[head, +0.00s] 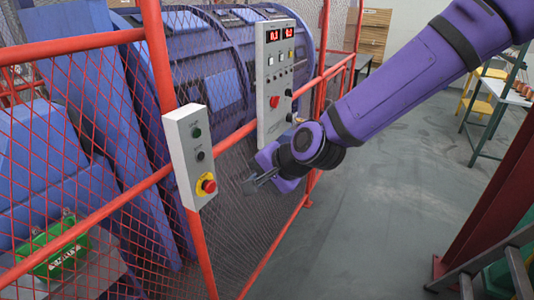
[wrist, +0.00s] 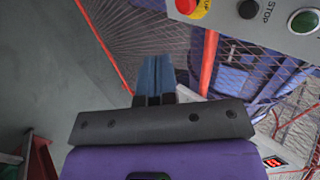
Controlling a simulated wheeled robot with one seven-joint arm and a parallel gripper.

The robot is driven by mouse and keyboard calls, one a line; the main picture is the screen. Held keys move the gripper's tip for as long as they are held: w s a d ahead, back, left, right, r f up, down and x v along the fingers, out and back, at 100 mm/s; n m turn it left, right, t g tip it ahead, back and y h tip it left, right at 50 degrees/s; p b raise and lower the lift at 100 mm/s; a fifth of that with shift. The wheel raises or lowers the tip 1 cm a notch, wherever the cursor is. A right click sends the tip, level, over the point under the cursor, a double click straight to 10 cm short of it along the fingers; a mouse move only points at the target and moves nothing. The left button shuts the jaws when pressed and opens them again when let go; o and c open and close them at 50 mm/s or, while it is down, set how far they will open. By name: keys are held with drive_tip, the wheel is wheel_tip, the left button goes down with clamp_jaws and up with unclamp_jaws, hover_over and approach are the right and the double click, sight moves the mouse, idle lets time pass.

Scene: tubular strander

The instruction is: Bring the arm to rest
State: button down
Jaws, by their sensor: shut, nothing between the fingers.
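My purple arm reaches in from the upper right in the head view. My gripper (head: 262,181) is in front of the red mesh fence, to the right of the small grey button box (head: 190,157). In the wrist view my gripper (wrist: 155,62) has its fingers together with nothing between them. The button box (wrist: 275,22) shows at the top right there, with a red emergency knob on yellow, a black button and a green button. The fingers look apart from the box and the fence.
The red mesh fence (head: 92,140) guards the blue strander (head: 215,70). A taller control panel (head: 274,85) with red displays stands close to my gripper. A green box (head: 65,255) sits behind the mesh. Grey floor (head: 385,190) is open at right, with a dark red post (head: 495,205) beyond.

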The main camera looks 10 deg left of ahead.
drive_tip(key=s+d+r+n+t+h, duration=0.1)
drive_tip(key=d+r+n+h, duration=0.3)
drive_tip(key=d, duration=0.8)
drive_tip(key=s+d+r+t+h, duration=0.1)
drive_tip(key=s+d+r+h, duration=0.15)
drive_tip(key=d+r, duration=0.6)
drive_tip(key=s+d+r+h, duration=0.1)
drive_tip(key=s+d+r, duration=0.1)
drive_tip(key=s+d, duration=0.5)
drive_tip(key=s+d+r+h, duration=0.1)
drive_tip(key=s+d+r, duration=0.2)
drive_tip(key=s+d, duration=0.4)
drive_tip(key=d, duration=0.4)
drive_tip(key=shift+s+d, duration=0.2)
drive_tip(key=shift+d, duration=0.1)
drive_tip(key=c, duration=1.8)
unclamp_jaws()
drive_tip(key=shift+r, duration=0.1)
drive_tip(key=shift+c, duration=0.2)
